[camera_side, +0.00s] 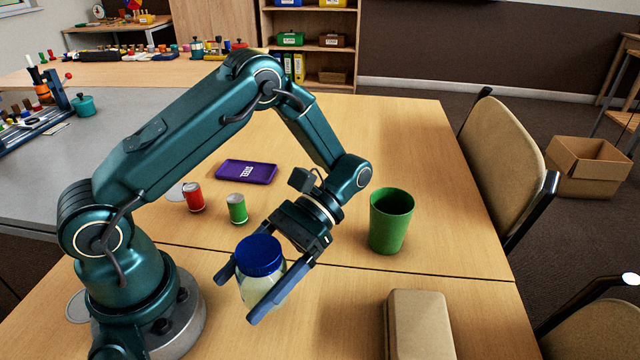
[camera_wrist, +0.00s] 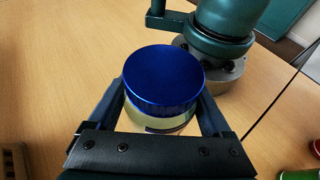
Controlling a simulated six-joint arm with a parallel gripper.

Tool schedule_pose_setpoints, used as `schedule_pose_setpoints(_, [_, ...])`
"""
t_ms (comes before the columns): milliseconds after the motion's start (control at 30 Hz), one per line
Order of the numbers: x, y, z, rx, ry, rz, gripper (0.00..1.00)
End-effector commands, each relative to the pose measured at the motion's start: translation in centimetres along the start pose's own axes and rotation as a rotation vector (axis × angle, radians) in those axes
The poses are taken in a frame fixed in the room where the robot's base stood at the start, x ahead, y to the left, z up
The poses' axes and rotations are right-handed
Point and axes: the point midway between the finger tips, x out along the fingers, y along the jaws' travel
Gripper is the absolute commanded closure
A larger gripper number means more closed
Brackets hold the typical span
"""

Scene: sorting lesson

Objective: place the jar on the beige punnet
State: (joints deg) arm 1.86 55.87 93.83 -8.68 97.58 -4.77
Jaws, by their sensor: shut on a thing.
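The jar (camera_side: 262,256) has a blue lid and a pale, see-through body. My gripper (camera_side: 240,298) is shut on the jar, one finger on each side, and the jar looks upright. In the wrist view the jar (camera_wrist: 163,80) sits between the fingers, its lid hiding most of its body. I cannot tell how far its base is from the table. The beige punnet (camera_side: 418,325), a long box shape with a flat-looking top, is to the right of my gripper at the front, cut off by the bottom edge.
A green cup (camera_side: 391,220) stands behind the punnet. A red can (camera_side: 194,197), a green can (camera_side: 237,208) and a purple flat packet (camera_side: 246,172) lie behind my gripper. The tabletop between jar and punnet is clear. A chair (camera_side: 505,165) stands at the right edge.

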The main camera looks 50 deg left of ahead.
Motion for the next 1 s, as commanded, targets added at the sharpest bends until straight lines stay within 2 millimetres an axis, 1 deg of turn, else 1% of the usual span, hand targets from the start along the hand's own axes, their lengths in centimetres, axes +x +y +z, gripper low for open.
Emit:
schedule_pose_setpoints(33, [-0.2,1.4,0.5,-0.047,-0.001,0.116,0.82])
schedule_pose_setpoints(167, [-1.8,5.3,1.5,-0.165,0.002,0.402,0.82])
schedule_pose_setpoints(200, [-2.5,6.4,1.8,-0.202,0.002,0.486,0.82])
schedule_pose_setpoints(267, [-3.8,8.0,2.3,-0.252,0.004,0.611,0.82])
schedule_pose_setpoints(367, [-6.6,10.1,3.1,-0.335,0.006,0.814,0.82])
schedule_pose_setpoints(400, [-7.9,10.8,3.5,-0.367,0.006,0.895,0.82])
schedule_pose_setpoints(467, [-10.1,11.7,4.0,-0.415,0.008,1.013,0.82])
schedule_pose_setpoints(500, [-11.7,12.0,4.3,-0.445,0.009,1.091,0.82])
schedule_pose_setpoints(567, [-14.2,12.3,4.8,-0.490,0.009,1.207,0.82])
schedule_pose_setpoints(600, [-15.8,12.2,5.0,-0.517,0.009,1.274,0.82])
schedule_pose_setpoints(700, [-18.8,11.6,5.3,-0.569,0.006,1.393,0.82])
schedule_pose_setpoints(733, [-19.5,11.3,5.3,-0.581,0.005,1.420,0.82])
schedule_pose_setpoints(800, [-20.4,10.5,5.2,-0.601,0.003,1.461,0.82])
schedule_pose_setpoints(867, [-20.6,10.1,5.0,-0.607,0.001,1.472,0.82])
schedule_pose_setpoints(933, [-20.4,10.4,4.8,-0.609,-0.002,1.477,0.82])
schedule_pose_setpoints(1000, [-19.9,11.3,4.3,-0.610,-0.004,1.475,0.82])
